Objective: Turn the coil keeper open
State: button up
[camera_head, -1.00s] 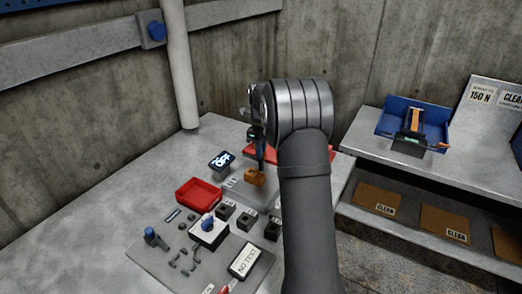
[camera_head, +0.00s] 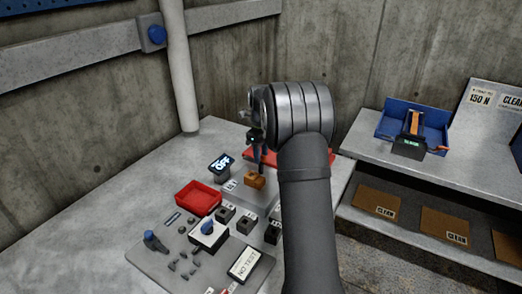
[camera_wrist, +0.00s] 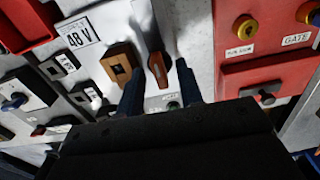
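My gripper (camera_wrist: 159,74) is open, with one dark finger on each side of this lever and gaps visible. I cannot tell how deep the fingertips reach. In the head view my gripper (camera_head: 257,158) points down just above and behind the coil block, and the lever is hidden there.
A red tray (camera_head: 198,197), an OFF display (camera_head: 221,167) and small dark blocks lie to the left and front. A blue holder (camera_head: 420,125) stands on the right bench.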

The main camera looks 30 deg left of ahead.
notch_tip(320, 180, up, 17)
jog(key=shift+r, duration=0.2)
jog(key=shift+f, duration=0.15)
dwell(0.6)
notch_tip(320, 180, down, 17)
jog(key=shift+f, duration=0.1)
dwell(0.4)
jog(key=shift+f, duration=0.1)
jog(key=n, duration=0.8)
notch_tip(320, 180, up, 10)
dwell(2.6)
